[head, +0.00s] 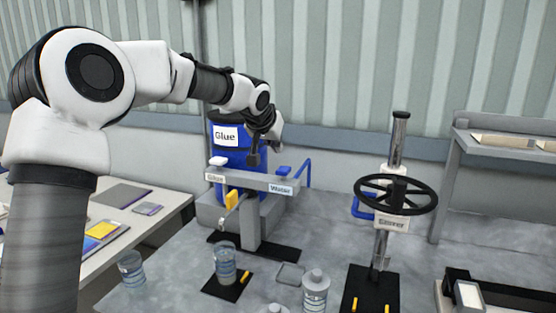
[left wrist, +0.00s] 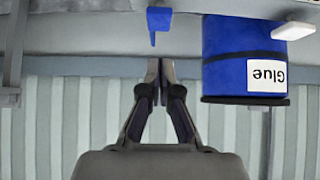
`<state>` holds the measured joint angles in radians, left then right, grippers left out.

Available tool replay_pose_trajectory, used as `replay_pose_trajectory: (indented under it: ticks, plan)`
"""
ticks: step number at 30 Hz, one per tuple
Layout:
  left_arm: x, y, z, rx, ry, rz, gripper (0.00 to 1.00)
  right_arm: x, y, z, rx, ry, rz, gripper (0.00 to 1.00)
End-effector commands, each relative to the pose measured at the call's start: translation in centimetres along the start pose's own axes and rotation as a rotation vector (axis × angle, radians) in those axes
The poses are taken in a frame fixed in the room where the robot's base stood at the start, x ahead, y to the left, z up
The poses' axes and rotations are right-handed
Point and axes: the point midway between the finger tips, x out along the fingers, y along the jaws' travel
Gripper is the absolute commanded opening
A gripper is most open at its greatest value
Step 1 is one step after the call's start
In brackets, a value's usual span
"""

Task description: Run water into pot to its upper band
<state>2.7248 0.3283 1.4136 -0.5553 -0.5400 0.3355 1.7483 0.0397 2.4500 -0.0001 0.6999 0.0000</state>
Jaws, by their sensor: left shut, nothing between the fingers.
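A clear pot with blue bands (head: 225,262) stands upright on a black pad below the tap stand. A similar clear banded vessel (head: 131,268) stands to its left. The grey tap stand (head: 250,182) carries labels "Glue" and "Water" (head: 281,190). A blue handle (head: 307,172) rises at its Water end; a blue handle also shows in the left wrist view (left wrist: 158,20). My left gripper (head: 253,160) is shut and empty above the stand, in front of the blue Glue drum (head: 228,158). In the left wrist view its fingertips (left wrist: 160,68) are together, apart from the blue handle. My right gripper is out of view.
A handwheel post labelled "Stirrer" (head: 397,193) stands to the right. A capped bottle (head: 315,290) stands near the front. A side table (head: 130,205) with papers is at left, a grey shelf (head: 505,125) at right. Grey counter between them is partly clear.

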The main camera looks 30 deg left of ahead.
Motion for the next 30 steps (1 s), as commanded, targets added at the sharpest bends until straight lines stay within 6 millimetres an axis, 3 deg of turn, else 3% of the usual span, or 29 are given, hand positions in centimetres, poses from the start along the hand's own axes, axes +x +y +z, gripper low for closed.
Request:
replay_pose_trajectory:
  ticks: [3, 9, 30]
  plan:
    - [-2.5, 0.0, 0.1, -0.001, 0.006, 0.001, 0.00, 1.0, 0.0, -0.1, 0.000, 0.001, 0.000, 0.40]
    - [-4.8, 0.0, -0.1, 0.000, 0.004, 0.000, 0.00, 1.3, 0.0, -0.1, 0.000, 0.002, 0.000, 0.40]
    - [-5.0, 0.0, -0.2, 0.000, 0.005, 0.000, 0.00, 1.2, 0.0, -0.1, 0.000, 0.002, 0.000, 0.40]
